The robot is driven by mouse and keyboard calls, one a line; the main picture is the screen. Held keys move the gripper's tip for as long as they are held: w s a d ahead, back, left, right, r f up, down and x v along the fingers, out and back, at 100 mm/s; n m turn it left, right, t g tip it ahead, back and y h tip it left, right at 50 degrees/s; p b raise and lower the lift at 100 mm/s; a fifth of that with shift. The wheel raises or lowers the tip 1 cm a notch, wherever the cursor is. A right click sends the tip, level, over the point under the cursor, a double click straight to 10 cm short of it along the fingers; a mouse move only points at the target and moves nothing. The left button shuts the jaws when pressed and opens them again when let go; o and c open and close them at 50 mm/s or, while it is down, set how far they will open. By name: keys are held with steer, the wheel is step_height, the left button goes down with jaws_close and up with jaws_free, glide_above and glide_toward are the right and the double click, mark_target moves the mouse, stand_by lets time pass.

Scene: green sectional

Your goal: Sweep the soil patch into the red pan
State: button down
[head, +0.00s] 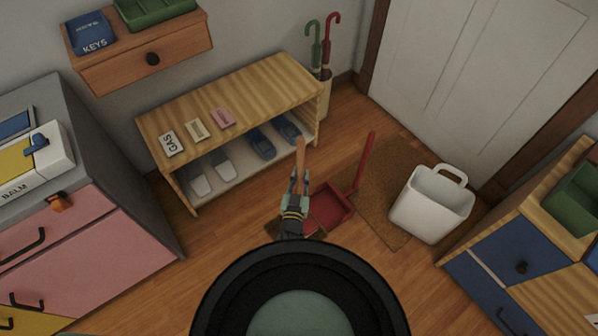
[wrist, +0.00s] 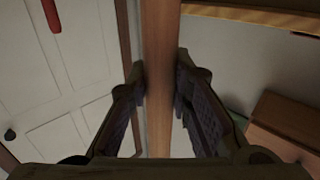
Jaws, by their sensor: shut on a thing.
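My gripper (head: 297,182) is shut on a wooden handle (head: 301,152) that stands up between its fingers. In the wrist view the handle (wrist: 161,60) runs between the two fingers. The red pan (head: 332,208) lies on the floor just right of my gripper, its long red handle (head: 365,160) rising up and right. A red rod end (wrist: 51,14), likely the pan's handle, shows at the wrist view's upper left. The lower end of the held tool is hidden by my arm. Dark brown bits show beside my wrist, but I cannot tell soil from bristles.
A shoe shelf (head: 235,95) stands behind and left of the gripper. A brown doormat (head: 388,200) lies right of the pan, with a white bin (head: 430,208) at its right side. Cabinets flank both sides. Bare wood floor (head: 215,240) lies at left.

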mark_target(300, 190)
stand_by(0.4)
step_height(300, 190, down, 7)
steer(key=b, duration=0.7)
steer(key=c, duration=2)
jaws_free()
jaws_close()
steer(key=shift+r, duration=0.1)
